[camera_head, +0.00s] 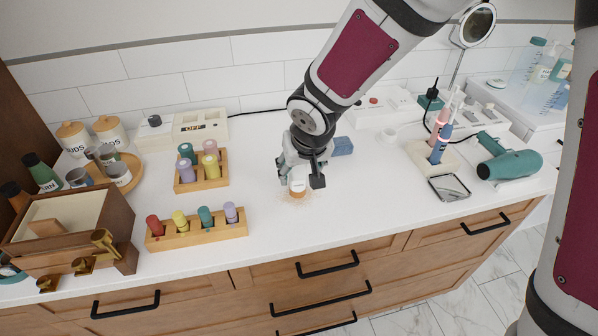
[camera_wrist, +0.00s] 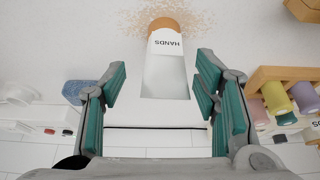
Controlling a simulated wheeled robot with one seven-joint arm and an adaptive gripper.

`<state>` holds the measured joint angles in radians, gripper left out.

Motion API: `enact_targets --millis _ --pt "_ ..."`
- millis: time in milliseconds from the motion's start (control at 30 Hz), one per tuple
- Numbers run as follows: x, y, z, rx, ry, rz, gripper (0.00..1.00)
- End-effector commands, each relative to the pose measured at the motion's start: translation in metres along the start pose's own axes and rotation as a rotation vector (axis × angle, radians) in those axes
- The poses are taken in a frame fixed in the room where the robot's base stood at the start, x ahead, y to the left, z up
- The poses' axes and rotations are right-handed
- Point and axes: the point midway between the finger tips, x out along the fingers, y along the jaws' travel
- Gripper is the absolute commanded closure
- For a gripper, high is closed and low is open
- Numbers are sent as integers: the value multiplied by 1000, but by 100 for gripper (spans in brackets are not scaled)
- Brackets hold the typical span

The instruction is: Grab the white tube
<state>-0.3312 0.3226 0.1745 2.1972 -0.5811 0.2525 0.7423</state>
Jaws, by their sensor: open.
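The white tube (camera_head: 298,184) has an orange cap and stands cap-down on the white counter, just below my gripper (camera_head: 303,172). Its upper part is partly hidden by the gripper in the head view. In the wrist view the tube (camera_wrist: 165,68) shows the word HANDS, with its orange cap at the far end. My gripper (camera_wrist: 162,88) is open there, one teal-padded finger on each side. The tube's near end reaches between the fingertips, with gaps visible on both sides.
Tan crumbs (camera_wrist: 122,36) lie around the tube's cap. Two wooden racks (camera_head: 197,234) of coloured bottles stand to the left. A blue block (camera_head: 342,146) lies behind right. A toothbrush stand (camera_head: 430,157), soap dish (camera_head: 449,188) and teal hair dryer (camera_head: 512,164) are at right. The counter's front middle is clear.

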Motion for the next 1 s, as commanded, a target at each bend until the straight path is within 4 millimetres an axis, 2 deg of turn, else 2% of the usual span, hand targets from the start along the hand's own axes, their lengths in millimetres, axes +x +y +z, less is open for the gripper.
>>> enact_targets --millis 167,500,767,800,1000 --pt "11 -1 -1 0 -1 0 44" --pt "54 -5 -6 0 -1 1 44" --pt "56 -5 -6 1 2 0 44" --pt "56 -5 -6 1 1 0 46" --pt "56 -4 -6 1 1 1 92"
